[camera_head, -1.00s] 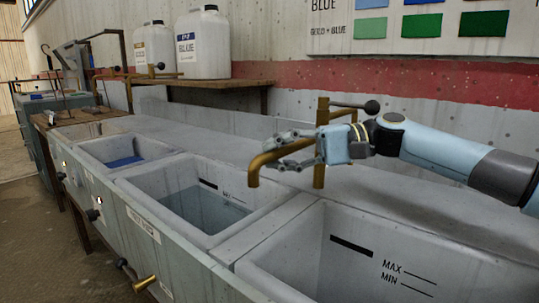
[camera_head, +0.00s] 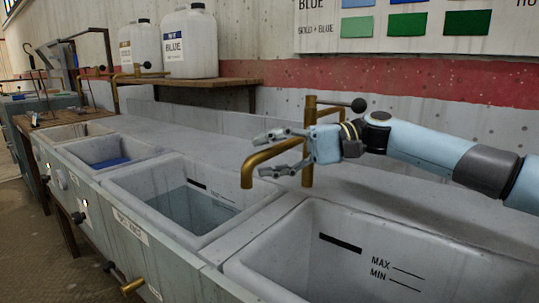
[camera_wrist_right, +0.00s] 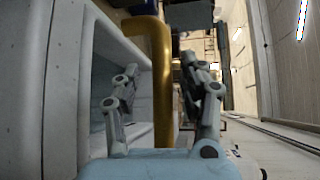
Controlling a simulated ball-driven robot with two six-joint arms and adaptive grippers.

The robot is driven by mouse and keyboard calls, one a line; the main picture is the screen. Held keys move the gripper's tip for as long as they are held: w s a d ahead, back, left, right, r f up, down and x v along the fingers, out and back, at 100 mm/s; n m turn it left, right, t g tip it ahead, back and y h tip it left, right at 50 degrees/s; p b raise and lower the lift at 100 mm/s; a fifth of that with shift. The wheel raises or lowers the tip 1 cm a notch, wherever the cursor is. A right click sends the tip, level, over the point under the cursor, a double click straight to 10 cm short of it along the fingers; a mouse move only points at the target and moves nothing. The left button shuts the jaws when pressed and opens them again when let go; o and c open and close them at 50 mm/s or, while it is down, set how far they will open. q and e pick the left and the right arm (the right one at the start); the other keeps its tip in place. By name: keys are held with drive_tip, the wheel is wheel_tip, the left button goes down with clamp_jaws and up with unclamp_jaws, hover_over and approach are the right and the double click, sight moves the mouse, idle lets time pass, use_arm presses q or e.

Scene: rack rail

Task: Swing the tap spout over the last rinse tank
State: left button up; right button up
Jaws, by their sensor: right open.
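The brass tap (camera_head: 309,140) stands upright on the back ledge, with a dark-knobbed lever on top. Its spout (camera_head: 247,176) reaches left and bends down, its end near the wall between the middle and near right tanks. My right gripper (camera_head: 264,153) is open, its fingers on either side of the spout. In the right wrist view the spout (camera_wrist_right: 162,85) stands between the two spread fingers; contact cannot be told. The near right tank (camera_head: 285,250) has MAX and MIN marks and no visible water. The middle tank (camera_head: 126,190) holds water. My left gripper is out of view.
Farther left is a smaller tank (camera_head: 107,150) with blue in it. White jugs (camera_head: 190,42) stand on a wooden shelf (camera_head: 228,78) at the back. Brass outlets (camera_head: 133,285) stick out at the trough's front. The ledge right of the tap is bare.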

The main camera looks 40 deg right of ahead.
sight(276, 154)
drive_tip(key=v, duration=0.6)
drive_tip(key=shift+s+d, duration=0.2)
drive_tip(key=shift+d, duration=0.1)
drive_tip(key=shift+s+d+r, duration=0.1)
drive_tip(key=shift+s+d, duration=0.05)
drive_tip(key=shift+d, duration=0.25)
drive_tip(key=shift+c, duration=0.4)
